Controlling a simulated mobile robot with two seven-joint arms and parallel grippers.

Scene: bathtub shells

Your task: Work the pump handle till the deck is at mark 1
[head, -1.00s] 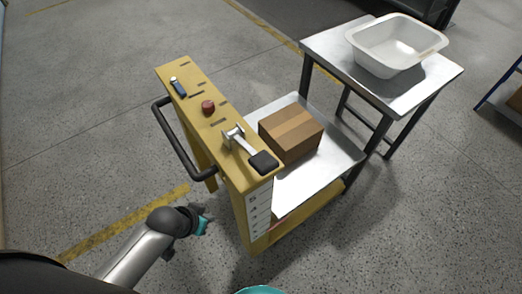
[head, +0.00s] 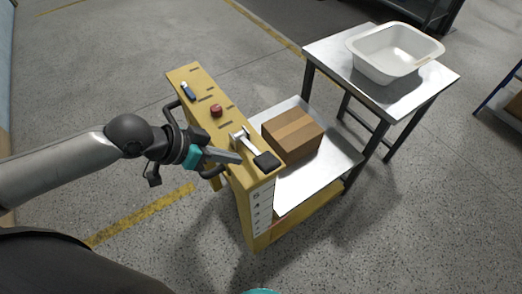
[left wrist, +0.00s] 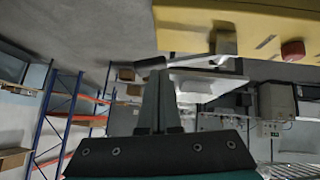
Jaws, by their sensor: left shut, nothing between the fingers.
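The yellow lift cart carries a pump handle (head: 253,150), a metal lever with a black pad, on its yellow top (head: 225,128). The lever also shows in the left wrist view (left wrist: 188,60), ahead of the fingers. The steel deck (head: 338,158) holds a cardboard box (head: 293,135). A numbered scale (head: 262,210) runs down the cart's near end; its small marks are hard to read. My left gripper (head: 238,157) is shut and empty, just left of the handle and over the yellow top's left edge. Its fingers show closed in the left wrist view (left wrist: 158,100).
A steel table (head: 425,85) with a white basin (head: 395,55) stands behind the cart on the right. A black push bar (head: 172,104) is partly behind my left arm.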

